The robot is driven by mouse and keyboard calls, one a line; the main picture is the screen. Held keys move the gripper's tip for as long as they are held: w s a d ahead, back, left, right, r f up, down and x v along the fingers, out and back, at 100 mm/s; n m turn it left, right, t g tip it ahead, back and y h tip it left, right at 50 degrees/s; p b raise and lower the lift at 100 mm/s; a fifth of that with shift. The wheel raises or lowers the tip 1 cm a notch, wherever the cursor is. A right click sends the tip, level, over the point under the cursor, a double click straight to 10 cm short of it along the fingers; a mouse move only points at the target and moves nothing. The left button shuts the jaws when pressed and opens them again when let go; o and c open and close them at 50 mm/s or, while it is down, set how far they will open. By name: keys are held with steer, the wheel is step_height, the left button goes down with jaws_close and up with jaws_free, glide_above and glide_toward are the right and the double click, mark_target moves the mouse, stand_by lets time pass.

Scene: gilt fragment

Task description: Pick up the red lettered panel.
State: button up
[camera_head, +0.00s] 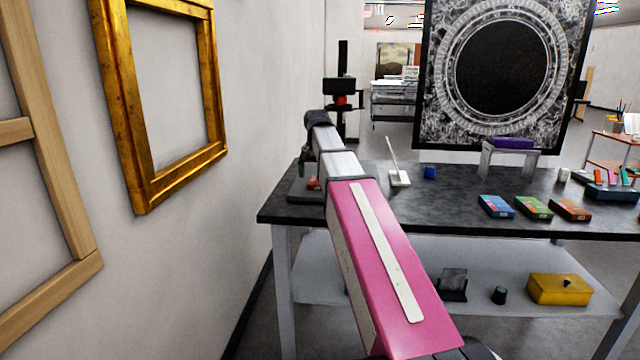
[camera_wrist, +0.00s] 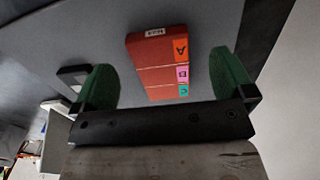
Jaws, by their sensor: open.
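The red lettered panel (camera_wrist: 152,70) shows in the wrist view as a red block with a small white label at one end. Orange, pink and teal tabs lettered A, B and C run along its side. My gripper (camera_wrist: 164,62) is open, with a green finger on either side of the panel in the picture and a visible gap to each. In the head view a small bit of red (camera_head: 314,184) shows beside my arm at the table's left end. My gripper is mostly hidden behind my arm there, with a little green showing.
A black-framed round artwork (camera_head: 440,70) stands behind. A gold frame (camera_head: 135,130) hangs on the left wall, close by the table.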

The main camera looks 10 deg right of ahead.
mark_target(318, 184)
step_height(318, 184, down, 4)
steer(key=shift+d+f, duration=0.1)
steer(key=shift+d, duration=0.05)
steer(key=c, duration=1)
steer(key=shift+o, duration=0.2)
